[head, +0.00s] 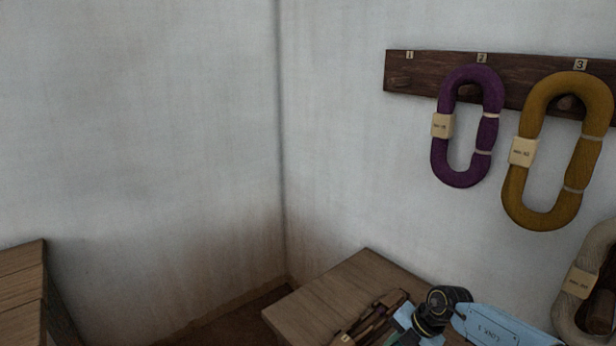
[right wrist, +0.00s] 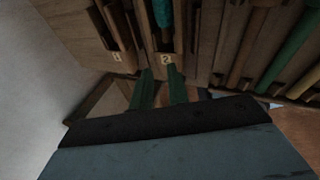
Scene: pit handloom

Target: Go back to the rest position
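My right arm comes in at the bottom right of the head view, pale blue with a dark wrist joint. In the right wrist view the two dark green fingers of my right gripper (right wrist: 161,84) stand apart with nothing seen between them. They point at a wooden slotted rack (right wrist: 205,50), near the slots labelled 1 and 2. A teal item (right wrist: 163,14) lies in slot 2, beyond the fingertips. I cannot tell whether the fingers touch the rack. My left gripper is not in view.
A wooden tabletop (head: 320,300) stands in the corner under the arm. A dark peg rail (head: 430,70) on the wall holds a purple hank (head: 440,160) and a mustard hank (head: 514,195). A beige hank (head: 575,315) hangs lower right. A wooden surface (head: 20,285) is at left.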

